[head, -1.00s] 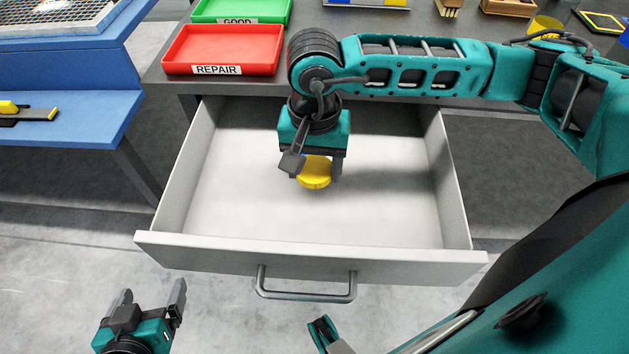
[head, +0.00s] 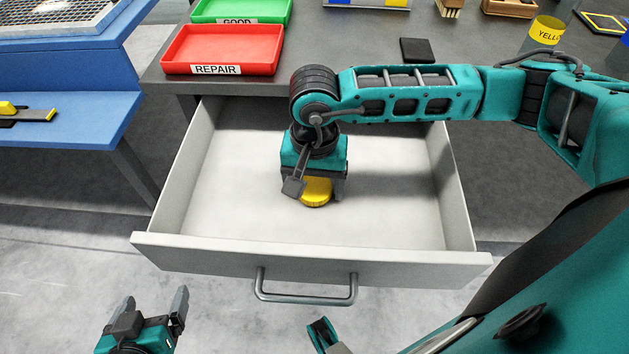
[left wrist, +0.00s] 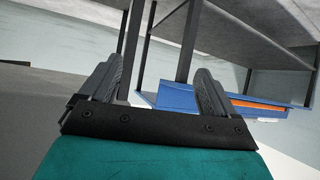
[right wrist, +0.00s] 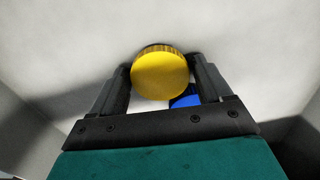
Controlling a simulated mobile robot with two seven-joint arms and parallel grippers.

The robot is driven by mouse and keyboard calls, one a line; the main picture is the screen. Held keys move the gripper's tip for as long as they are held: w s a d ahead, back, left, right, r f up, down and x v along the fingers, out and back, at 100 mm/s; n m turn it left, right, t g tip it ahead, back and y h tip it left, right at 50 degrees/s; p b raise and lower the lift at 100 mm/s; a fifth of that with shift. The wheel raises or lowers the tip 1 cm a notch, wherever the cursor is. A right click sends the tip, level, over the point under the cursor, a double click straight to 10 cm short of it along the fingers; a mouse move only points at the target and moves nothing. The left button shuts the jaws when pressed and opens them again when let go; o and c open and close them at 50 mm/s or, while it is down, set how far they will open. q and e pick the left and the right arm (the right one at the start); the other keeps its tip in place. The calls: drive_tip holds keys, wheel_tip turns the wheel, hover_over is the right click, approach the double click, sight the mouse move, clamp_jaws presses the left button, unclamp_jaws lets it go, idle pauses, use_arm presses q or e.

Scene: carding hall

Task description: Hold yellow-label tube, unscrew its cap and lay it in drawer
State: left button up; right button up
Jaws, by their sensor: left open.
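The yellow cap (head: 316,192) is round with a ribbed rim. It is between the fingers of my right gripper (head: 314,190), which is shut on it, low inside the open drawer (head: 230,200). The right wrist view shows the cap (right wrist: 160,75) between both fingers against the pale drawer floor; I cannot tell whether it touches the floor. My left gripper (head: 153,305) is open and empty, in front of the drawer at the lower left.
A blue thing (right wrist: 185,97) shows partly behind the cap. Red REPAIR (head: 222,50) and green GOOD (head: 240,10) trays stand on the table behind the drawer. A dark square pad (head: 417,50) lies nearby. The drawer handle (head: 305,292) sticks out in front. The visible drawer floor is otherwise clear.

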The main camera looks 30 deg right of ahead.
sight(315, 187)
drive_tip(key=shift+o, duration=0.9)
drive_tip(key=shift+r, duration=0.2)
wheel_tip(315, 187, up, 12)
drive_tip(key=p, duration=0.2)
